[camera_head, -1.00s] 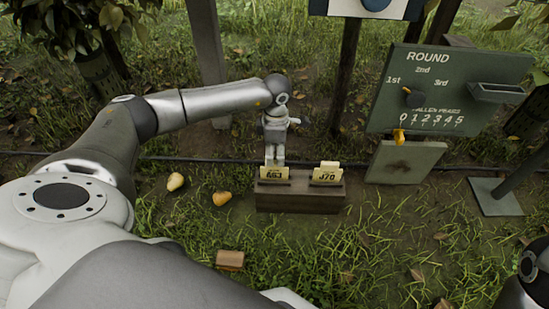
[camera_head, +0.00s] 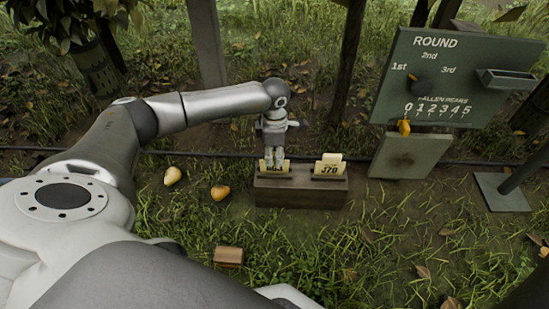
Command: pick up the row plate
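Two pale yellow plates stand upright in slots of a brown wooden block (camera_head: 300,192) on the grass. The right plate (camera_head: 328,168) reads "J70". The left plate (camera_head: 284,167) has lettering that is partly covered. My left gripper (camera_head: 273,163) points down at the left plate, its fingertips overlapping the plate's upper part. I cannot tell whether the fingers are open or shut on it. The left plate still sits in the block. My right gripper is not in view.
A small wooden block (camera_head: 229,256) lies in front. A green "ROUND" scoreboard (camera_head: 452,75) stands at the right, with a grey-green panel (camera_head: 408,157) below it. A dark hose (camera_head: 205,155) runs behind.

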